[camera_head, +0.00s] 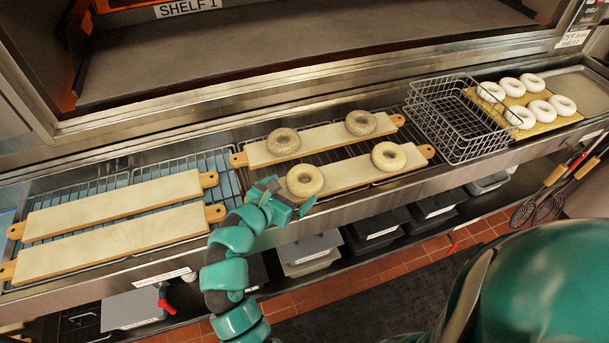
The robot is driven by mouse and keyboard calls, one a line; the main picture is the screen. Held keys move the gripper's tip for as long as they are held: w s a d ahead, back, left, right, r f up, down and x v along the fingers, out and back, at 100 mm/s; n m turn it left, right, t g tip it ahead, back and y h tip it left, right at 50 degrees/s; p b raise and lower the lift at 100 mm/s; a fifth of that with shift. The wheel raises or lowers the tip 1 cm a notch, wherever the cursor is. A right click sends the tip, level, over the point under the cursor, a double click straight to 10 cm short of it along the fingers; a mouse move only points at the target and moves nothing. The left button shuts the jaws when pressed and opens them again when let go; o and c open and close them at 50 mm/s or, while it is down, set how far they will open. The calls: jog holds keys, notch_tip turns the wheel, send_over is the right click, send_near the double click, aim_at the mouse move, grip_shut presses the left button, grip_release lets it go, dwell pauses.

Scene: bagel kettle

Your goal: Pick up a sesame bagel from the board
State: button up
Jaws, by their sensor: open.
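Two boards lie side by side on the rack. The rear board (322,137) bears two darker, speckled bagels, one on the left (271,145) and one on the right (360,133). The front board (346,178) bears two paler bagels, one on the left (304,191) and one on the right (388,167). I cannot tell for sure from this view which bagels have sesame. My gripper (291,199) is open and empty.
Two empty boards (112,195) (120,236) lie on the rack at left. A wire basket (455,118) stands right of the bagel boards. Several white rings (533,82) lie on a yellow sheet at far right. Grey bins (310,248) are on a lower shelf. The oven opening (290,50) is behind.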

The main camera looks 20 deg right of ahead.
aim_at(300, 182)
jog(key=shift+w+d+f, duration=0.15)
jog(key=shift+w+d, duration=0.1)
jog(key=shift+d, duration=0.1)
jog(key=p+x, duration=0.3)
jog(key=shift+w+d, duration=0.35)
jog(key=shift+d, duration=0.05)
jog(key=shift+w+d+f, duration=0.3)
jog(key=shift+w+d, duration=0.05)
jog(key=shift+w, duration=0.05)
jog(key=shift+c, duration=0.4)
jog(key=c, duration=0.6)
